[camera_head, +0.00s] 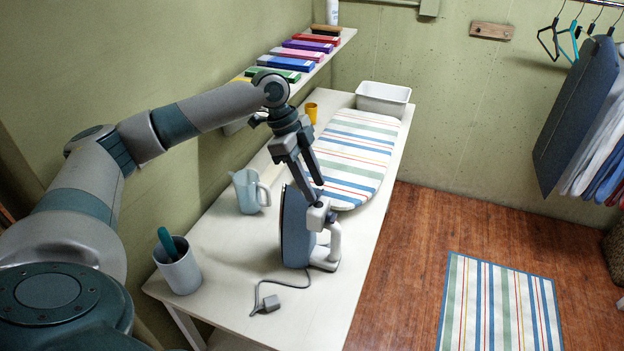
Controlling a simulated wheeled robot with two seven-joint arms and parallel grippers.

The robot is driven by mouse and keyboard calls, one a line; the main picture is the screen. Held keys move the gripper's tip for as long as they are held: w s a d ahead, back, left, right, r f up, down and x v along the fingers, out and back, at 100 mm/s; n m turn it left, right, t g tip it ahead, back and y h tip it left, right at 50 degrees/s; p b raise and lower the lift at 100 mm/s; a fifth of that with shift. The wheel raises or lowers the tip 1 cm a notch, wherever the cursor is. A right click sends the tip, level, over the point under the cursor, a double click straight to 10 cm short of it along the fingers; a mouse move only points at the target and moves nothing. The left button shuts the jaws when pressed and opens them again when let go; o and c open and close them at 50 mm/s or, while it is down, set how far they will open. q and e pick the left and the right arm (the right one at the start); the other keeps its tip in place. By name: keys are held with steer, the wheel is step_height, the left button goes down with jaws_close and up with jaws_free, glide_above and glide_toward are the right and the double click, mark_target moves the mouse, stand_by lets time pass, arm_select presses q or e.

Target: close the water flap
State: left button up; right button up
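A blue-grey and white iron (297,232) stands upright on its heel on the white table (225,285). Its sole faces left and its white handle (335,240) is on the right. A small pale part at the iron's upper front (317,215) lies just below my gripper; whether this is the water flap, and whether it is open, I cannot tell. My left gripper (316,193) points down at the top of the iron, with a gap between its two fingers and nothing visible held. Its fingertips overlap the iron's top in the picture; contact is unclear. My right gripper is out of view.
A striped ironing board (358,150) lies behind the iron. A clear jug (248,192) and a grey cup (178,268) stand left of it. The iron's cord and plug (271,303) lie in front.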

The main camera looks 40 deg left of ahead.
arm_select(q)
jaws_close()
